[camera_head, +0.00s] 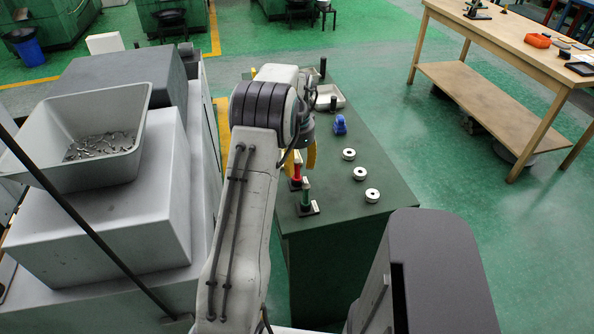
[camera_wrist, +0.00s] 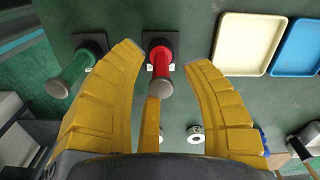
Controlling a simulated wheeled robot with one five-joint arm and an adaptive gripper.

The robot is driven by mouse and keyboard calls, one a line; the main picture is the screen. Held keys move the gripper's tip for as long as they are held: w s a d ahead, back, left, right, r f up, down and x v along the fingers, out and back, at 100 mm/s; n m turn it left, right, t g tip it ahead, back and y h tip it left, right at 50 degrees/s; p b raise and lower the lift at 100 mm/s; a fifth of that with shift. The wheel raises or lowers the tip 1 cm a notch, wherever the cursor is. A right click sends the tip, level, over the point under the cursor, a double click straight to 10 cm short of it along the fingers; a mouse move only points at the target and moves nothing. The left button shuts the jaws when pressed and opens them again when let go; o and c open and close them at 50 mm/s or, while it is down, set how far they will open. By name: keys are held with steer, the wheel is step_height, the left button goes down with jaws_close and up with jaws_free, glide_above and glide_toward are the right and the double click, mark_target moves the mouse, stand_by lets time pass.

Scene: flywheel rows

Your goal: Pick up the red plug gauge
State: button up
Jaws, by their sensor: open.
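The red plug gauge (camera_wrist: 160,62) stands on a small dark base between the fingertips of my open gripper (camera_wrist: 162,56) in the wrist view. Its grey round end points toward the camera, and the fingers are apart from it on both sides. In the head view the red plug gauge (camera_head: 296,172) is on the dark green bench, partly hidden by my arm and a yellow finger (camera_head: 311,156). A green plug gauge (camera_wrist: 70,74) stands to its left in the wrist view; it also shows in the head view (camera_head: 306,197), nearer the bench's front edge.
The green bench (camera_head: 340,225) also holds several metal rings (camera_head: 359,174), a blue part (camera_head: 340,125) and a metal tray (camera_head: 330,97). A cream tray (camera_wrist: 218,62) and a blue tray (camera_wrist: 290,62) lie right in the wrist view. A grey machine with a bin (camera_head: 45,130) stands left.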

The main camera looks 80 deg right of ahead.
mark_target(296, 178)
steer(key=shift+f, duration=1.4)
steer(key=shift+o, duration=0.3)
jaws_close()
